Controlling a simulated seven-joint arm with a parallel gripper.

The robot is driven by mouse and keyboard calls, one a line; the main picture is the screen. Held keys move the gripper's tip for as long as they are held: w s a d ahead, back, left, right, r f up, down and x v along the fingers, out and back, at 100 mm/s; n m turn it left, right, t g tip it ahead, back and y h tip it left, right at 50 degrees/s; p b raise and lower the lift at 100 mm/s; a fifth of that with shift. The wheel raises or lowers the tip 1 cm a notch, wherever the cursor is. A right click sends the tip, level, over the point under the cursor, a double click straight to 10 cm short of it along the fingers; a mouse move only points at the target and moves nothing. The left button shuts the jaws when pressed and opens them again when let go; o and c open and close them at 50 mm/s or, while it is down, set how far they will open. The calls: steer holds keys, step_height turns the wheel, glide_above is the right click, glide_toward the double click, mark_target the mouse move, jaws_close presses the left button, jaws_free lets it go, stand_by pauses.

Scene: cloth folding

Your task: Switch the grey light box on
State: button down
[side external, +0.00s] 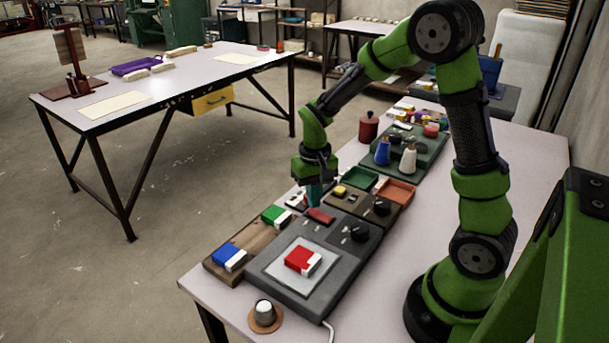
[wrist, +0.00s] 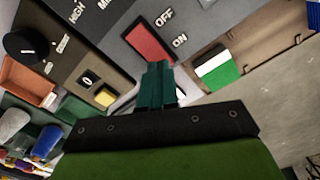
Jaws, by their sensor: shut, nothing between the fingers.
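The grey light box (side external: 258,272) lies on the near end of the table, with a pale square panel (side external: 327,262) carrying a red and white block (side external: 302,260). Its red rocker switch (side external: 321,215) is at the far end of the box. In the wrist view the red switch (wrist: 148,42) lies beside the printed words OFF and ON. My gripper (side external: 314,203) points down with its teal fingers shut and empty. In the wrist view the fingertips (wrist: 155,66) overlap the lower end of the switch, near ON; I cannot tell whether they touch it. I cannot tell whether the panel is lit.
A black knob (side external: 359,233) stands on the box. A wooden tray (side external: 215,265) with blue and green blocks is on the left. Beyond are a brown box with a yellow button (side external: 340,190), an orange tray (side external: 397,191) and spools. A small round knob (side external: 264,310) stands in front.

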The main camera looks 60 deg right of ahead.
steer(key=shift+f, duration=0.85)
stand_by(0.3)
steer(key=shift+r, duration=3.55)
steer(key=s+a+r+n+t+y, duration=0.2)
steer(key=s+a+r+t, duration=0.5)
steer(key=s+a+r, duration=0.3)
step_height(320, 180, up, 2)
steer(key=shift+s+a+r, duration=0.15)
steer(key=shift+s, duration=1)
